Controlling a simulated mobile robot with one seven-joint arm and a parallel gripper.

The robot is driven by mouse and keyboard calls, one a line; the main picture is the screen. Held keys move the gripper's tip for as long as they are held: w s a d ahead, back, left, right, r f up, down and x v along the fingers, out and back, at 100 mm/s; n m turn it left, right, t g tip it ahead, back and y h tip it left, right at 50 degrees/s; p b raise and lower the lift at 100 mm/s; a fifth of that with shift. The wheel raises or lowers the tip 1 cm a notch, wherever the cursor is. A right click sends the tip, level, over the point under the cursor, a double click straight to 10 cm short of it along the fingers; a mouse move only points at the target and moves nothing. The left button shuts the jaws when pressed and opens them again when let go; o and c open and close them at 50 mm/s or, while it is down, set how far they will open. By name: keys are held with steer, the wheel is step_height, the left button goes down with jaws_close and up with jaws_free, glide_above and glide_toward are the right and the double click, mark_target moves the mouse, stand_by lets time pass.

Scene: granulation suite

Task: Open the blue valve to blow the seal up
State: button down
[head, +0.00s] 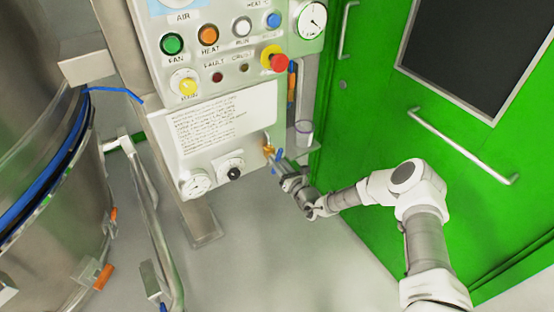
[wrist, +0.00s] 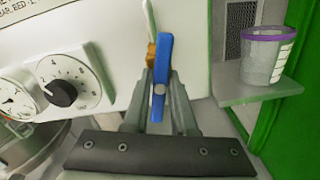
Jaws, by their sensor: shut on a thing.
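The blue valve handle (wrist: 164,75) stands near upright in the wrist view, in front of a brass fitting (wrist: 151,55) at the panel's right edge. My gripper (wrist: 160,98) is around the handle, with a finger on each side of it, and is shut on it. In the head view my gripper (head: 283,170) reaches the lower right of the panel, where the brass fitting (head: 268,150) shows. The handle is small there and partly hidden by my gripper. The blue seal (head: 72,150) runs around the steel vessel at the left.
A black dial knob (wrist: 62,93) and a round gauge (wrist: 14,103) sit left of the valve. A clear cup with a purple rim (wrist: 265,55) stands on a small shelf (wrist: 262,92) to the right. A green door (head: 390,120) stands behind my arm.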

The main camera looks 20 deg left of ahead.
steer(key=shift+n+p, duration=0.4)
steer(key=shift+n, duration=1.2)
steer(key=c, duration=0.7)
jaws_free()
steer(key=p+v, duration=0.1)
steer(key=v, duration=1.6)
steer(key=shift+s+d+p, duration=0.15)
steer(key=shift+s+p, duration=0.1)
steer(key=shift+p, duration=0.15)
